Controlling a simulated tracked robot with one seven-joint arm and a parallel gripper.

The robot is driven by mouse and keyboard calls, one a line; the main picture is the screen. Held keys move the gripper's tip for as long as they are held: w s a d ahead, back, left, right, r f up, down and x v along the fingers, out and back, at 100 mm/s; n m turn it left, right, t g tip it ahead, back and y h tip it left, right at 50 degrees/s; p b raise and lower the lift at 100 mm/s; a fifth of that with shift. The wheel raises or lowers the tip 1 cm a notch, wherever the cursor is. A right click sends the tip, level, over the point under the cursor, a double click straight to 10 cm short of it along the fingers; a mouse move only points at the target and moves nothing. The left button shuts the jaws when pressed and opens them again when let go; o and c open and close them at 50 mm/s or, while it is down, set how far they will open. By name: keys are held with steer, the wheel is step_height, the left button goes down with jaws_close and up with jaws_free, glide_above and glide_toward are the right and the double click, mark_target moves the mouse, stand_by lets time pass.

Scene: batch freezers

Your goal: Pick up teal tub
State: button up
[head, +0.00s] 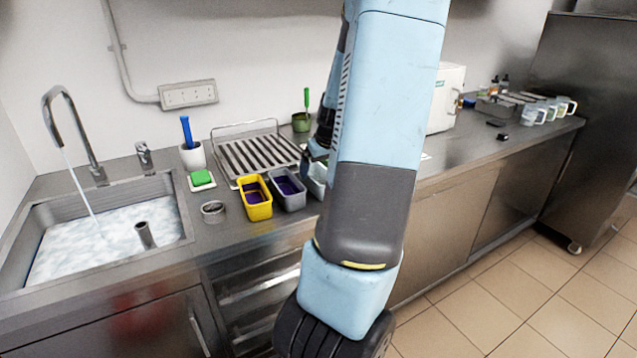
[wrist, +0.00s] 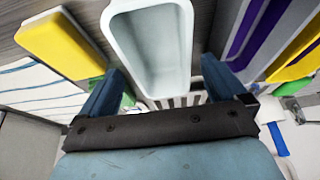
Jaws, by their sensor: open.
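The teal tub (wrist: 150,48) is a pale, empty-looking rectangular tub with rounded corners, in the upper middle of the wrist view. In the head view only a pale strip of it (head: 317,181) shows on the counter, mostly hidden by my arm. My gripper (wrist: 163,70) is open, with one dark blue finger on each side of the tub's near end. Whether the fingers touch its walls I cannot tell. In the head view my gripper (head: 313,158) is partly hidden behind my arm, close over the tub.
A grey tub (head: 293,205) and a yellow tub (head: 258,212), both purple inside, stand left of it. A yellow object (wrist: 60,42) lies on its other side. A drying rack (head: 240,143) is behind; a sink (head: 186,236) is at left. Counter farther right is clearer.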

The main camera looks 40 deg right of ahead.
mark_target(316, 177)
steer(key=shift+x, duration=2.6)
steer(key=c, duration=1)
